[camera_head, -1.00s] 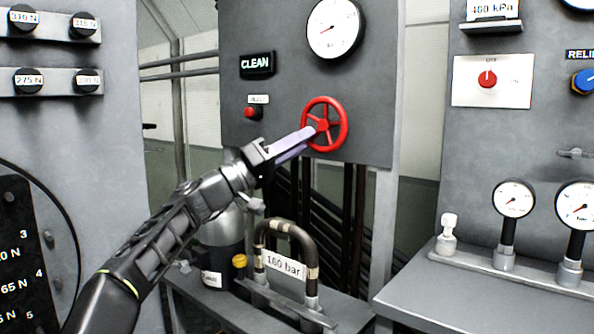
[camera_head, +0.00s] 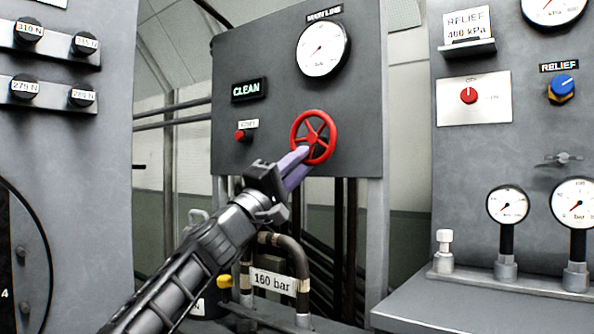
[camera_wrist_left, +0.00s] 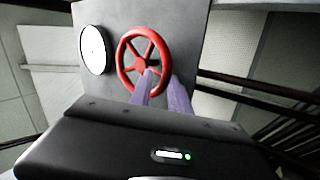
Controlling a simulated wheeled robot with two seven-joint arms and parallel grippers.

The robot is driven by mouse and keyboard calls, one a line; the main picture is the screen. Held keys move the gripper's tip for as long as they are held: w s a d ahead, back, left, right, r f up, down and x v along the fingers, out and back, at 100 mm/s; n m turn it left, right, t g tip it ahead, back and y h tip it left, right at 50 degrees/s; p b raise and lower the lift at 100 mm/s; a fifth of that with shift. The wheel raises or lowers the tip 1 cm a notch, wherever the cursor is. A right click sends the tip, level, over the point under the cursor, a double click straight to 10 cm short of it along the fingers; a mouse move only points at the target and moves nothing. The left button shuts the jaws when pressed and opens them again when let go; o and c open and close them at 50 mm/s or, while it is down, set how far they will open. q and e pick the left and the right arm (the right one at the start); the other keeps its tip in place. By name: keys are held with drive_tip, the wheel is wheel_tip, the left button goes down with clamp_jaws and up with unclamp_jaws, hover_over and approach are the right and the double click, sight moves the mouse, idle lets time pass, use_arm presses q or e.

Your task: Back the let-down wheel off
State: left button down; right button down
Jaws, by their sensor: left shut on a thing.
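The let-down wheel is a red spoked handwheel (camera_head: 314,136) on the grey panel (camera_head: 270,62), below a round white gauge (camera_head: 322,49). My left gripper (camera_head: 300,158) reaches up to it from the lower left, its purple fingers at the wheel's lower left rim and shut on it. In the left wrist view the wheel (camera_wrist_left: 144,62) stands just beyond the fingertips (camera_wrist_left: 161,76); one finger crosses its lower part near the hub, the other lies by its right rim. Exactly where the fingers grip the rim is partly hidden. My right gripper is not in view.
A lit CLEAN sign (camera_head: 249,90) and a red button (camera_head: 242,135) are on the same panel. Below is a bent hose (camera_head: 290,246) tagged 160 bar. On the right stand gauges (camera_head: 508,205) on a ledge and a blue RELIEF knob (camera_head: 562,88).

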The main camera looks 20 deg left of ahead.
use_arm(q)
drive_tip(key=shift+s+r, duration=0.15)
drive_tip(key=shift+r, duration=0.15)
drive_tip(key=c, duration=1.4)
unclamp_jaws()
drive_tip(key=shift+w+d+f, duration=0.1)
drive_tip(key=shift+w+d, duration=0.1)
drive_tip(key=shift+d, duration=0.1)
drive_tip(key=shift+c, duration=0.2)
drive_tip(key=shift+o, duration=0.9)
drive_tip(key=shift+a+f, duration=0.1)
drive_tip(key=shift+s+a+f+b, duration=0.25)
drive_tip(key=shift+f+b, duration=0.1)
drive_tip(key=shift+b, duration=0.1)
drive_tip(key=shift+b+v, duration=0.8)
drive_tip(key=shift+v, duration=0.4)
drive_tip(key=shift+s+a+p, duration=0.15)
drive_tip(key=shift+a+p, duration=0.05)
drive_tip(key=shift+p, duration=0.15)
drive_tip(key=shift+v, duration=2.05)
